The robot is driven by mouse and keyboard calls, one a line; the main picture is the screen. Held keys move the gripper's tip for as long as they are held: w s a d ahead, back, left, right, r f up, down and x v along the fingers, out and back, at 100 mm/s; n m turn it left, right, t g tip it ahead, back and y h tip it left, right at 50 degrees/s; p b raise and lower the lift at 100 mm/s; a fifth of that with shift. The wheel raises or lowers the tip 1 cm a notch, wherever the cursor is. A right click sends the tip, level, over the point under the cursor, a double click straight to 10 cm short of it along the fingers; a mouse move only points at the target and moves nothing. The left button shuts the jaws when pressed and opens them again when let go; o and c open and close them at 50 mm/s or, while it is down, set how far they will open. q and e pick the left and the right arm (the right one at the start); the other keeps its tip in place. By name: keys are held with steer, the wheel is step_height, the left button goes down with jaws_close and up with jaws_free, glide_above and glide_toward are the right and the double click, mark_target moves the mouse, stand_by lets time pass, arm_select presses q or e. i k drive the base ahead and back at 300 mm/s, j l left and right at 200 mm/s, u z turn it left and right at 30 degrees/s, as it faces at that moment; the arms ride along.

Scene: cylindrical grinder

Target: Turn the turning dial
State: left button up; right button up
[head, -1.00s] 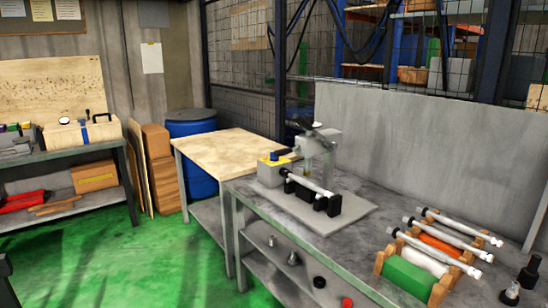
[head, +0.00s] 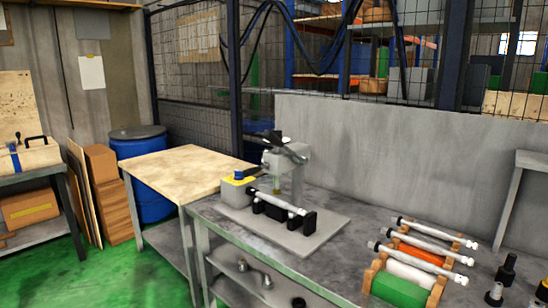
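The cylindrical grinder stands on a flat grey base plate (head: 322,232) on the metal workbench (head: 215,212). It has an upright grey head (head: 297,163) with a dark multi-armed handle (head: 287,146) on top. A white rod (head: 278,202) lies across black supports (head: 308,223) in front. Which part is the turning dial I cannot tell at this size. Neither of my grippers is in view, and nothing touches the grinder.
A rack to the right holds several white-metal rods (head: 417,262) over green (head: 400,289), white and orange rollers. Dark bottles (head: 506,270) stand at the far right. A wood-topped table (head: 180,168) and blue barrel (head: 145,185) are left. Green floor (head: 110,270) is clear in front.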

mark_target(238, 176)
steer(key=i+j+z, duration=0.1)
steer(key=j, duration=0.25)
steer(key=i+j+z, duration=0.1)
steer(key=j, duration=0.25)
steer(key=i+j+z, duration=0.1)
steer(key=j, duration=0.3)
steer(key=i+j+z, duration=0.1)
steer(key=j, duration=0.3)
steer(key=i, duration=0.1)
